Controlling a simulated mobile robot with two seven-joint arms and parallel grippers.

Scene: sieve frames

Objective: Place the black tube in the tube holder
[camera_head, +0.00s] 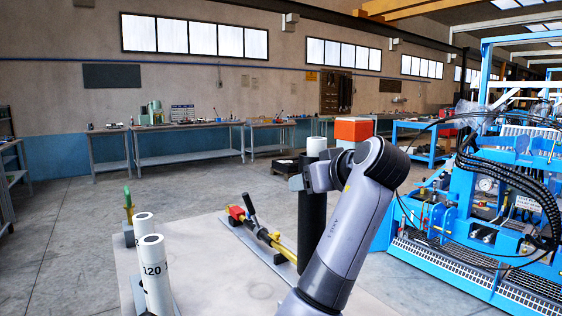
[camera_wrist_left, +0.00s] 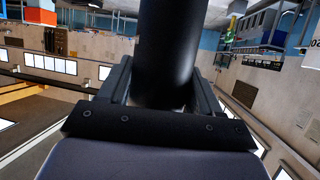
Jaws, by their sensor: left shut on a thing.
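The black tube (camera_head: 311,226) stands roughly upright at the right side of the table in the head view. My left gripper (camera_head: 314,178) is shut around its upper part. A white cylindrical end (camera_head: 316,147) shows above the gripper, in line with the tube. The arm hides part of the tube's lower right side. In the left wrist view the black tube (camera_wrist_left: 168,50) sits between the fingers of my left gripper (camera_wrist_left: 165,95). Two white tubes, one at the back (camera_head: 144,224) and one marked 120 (camera_head: 155,270), stand at the table's left. I cannot clearly make out the tube holder.
A red and yellow tool with a black handle (camera_head: 256,229) lies on the pale table (camera_head: 215,275), left of the black tube. A green-handled item (camera_head: 128,206) is at the left edge. The table's middle is clear. A large blue machine (camera_head: 490,200) stands right.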

